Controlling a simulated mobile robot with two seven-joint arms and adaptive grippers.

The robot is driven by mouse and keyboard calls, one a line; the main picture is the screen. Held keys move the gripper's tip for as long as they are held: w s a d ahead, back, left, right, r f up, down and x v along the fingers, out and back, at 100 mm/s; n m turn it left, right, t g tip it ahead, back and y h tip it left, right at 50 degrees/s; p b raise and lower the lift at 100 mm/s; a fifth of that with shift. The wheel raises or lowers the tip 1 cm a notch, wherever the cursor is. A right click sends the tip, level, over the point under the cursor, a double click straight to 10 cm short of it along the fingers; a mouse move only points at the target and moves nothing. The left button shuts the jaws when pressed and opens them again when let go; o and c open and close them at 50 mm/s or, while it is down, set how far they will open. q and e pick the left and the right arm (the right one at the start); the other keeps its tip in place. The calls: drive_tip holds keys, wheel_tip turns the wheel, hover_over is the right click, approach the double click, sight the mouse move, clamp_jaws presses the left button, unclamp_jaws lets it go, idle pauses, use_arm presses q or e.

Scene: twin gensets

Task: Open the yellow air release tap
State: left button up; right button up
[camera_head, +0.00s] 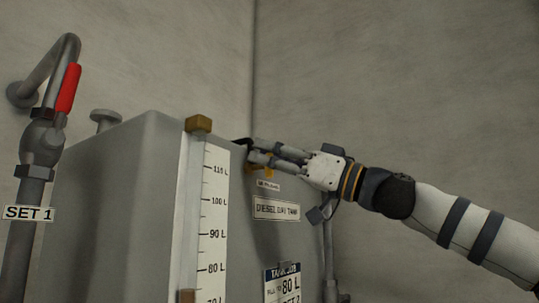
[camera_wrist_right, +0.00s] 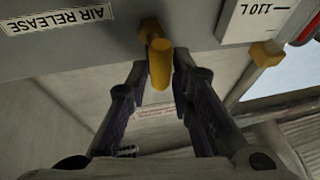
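The yellow air release tap (camera_wrist_right: 160,62) shows in the right wrist view, sticking out from the grey tank wall near an upside-down AIR RELEASE label (camera_wrist_right: 58,20). My right gripper (camera_wrist_right: 160,72) has its two dark fingers apart, one on each side of the tap handle. The gaps are narrow, and I cannot tell if either finger touches it. In the head view, my right gripper (camera_head: 255,150) reaches in from the right at the tank's upper right side. Only bits of the yellow tap (camera_head: 268,172) show there, below the fingers. My left gripper is not in view.
The grey diesel day tank (camera_head: 110,200) fills the lower left, with a litre scale (camera_head: 215,215) and a brass-coloured block (camera_head: 198,124) on top. A pipe with a red-handled valve (camera_head: 68,88) stands at far left.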

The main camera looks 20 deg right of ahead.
clamp_jaws()
drive_tip(key=shift+f+m+t, duration=0.1)
drive_tip(key=shift+m+t, duration=0.2)
drive_tip(key=shift+m, duration=0.1)
drive_tip(key=o, duration=0.5)
unclamp_jaws()
drive_tip(key=v, duration=1.2)
